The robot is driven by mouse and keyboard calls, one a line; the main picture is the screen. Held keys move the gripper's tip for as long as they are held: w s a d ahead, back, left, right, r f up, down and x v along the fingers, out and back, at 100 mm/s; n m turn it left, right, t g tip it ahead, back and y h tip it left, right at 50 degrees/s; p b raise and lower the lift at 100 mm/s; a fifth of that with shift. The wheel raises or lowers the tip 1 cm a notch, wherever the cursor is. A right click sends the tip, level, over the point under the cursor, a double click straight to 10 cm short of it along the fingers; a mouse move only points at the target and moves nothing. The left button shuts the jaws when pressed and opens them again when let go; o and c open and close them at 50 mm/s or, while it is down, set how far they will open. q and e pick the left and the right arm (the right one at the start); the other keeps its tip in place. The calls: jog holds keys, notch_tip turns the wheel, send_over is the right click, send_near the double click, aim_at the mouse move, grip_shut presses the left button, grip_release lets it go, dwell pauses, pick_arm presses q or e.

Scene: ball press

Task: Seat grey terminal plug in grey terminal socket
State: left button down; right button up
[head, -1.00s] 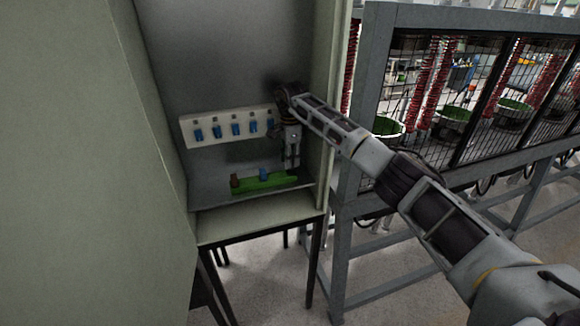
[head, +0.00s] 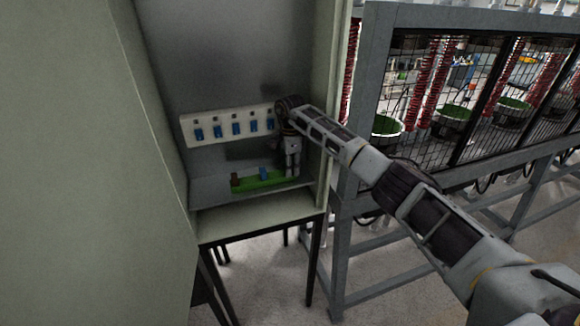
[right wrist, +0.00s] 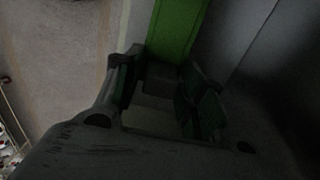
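My right gripper (head: 292,176) points down at the right end of a green terminal strip (head: 258,184) in the cabinet. In the right wrist view, the gripper (right wrist: 162,92) has its dark fingers on both sides of a grey block, the grey terminal plug (right wrist: 153,117), and appears shut on it. The green strip (right wrist: 177,28) runs away beyond the plug. The grey socket is hidden under the gripper and plug, so I cannot tell how deep the plug sits. My left gripper is not in view.
A brown plug (head: 236,180) and a blue plug (head: 263,173) stand on the strip to the left. A pale panel (head: 227,126) with several blue pieces is on the back wall. The cabinet's side wall (head: 325,110) stands close on the right.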

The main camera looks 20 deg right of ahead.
jog(key=shift+o, duration=0.3)
jog(key=shift+r, duration=0.15)
notch_tip(320, 180, up, 12)
jog(key=b, duration=0.2)
dwell(0.7)
dwell(0.6)
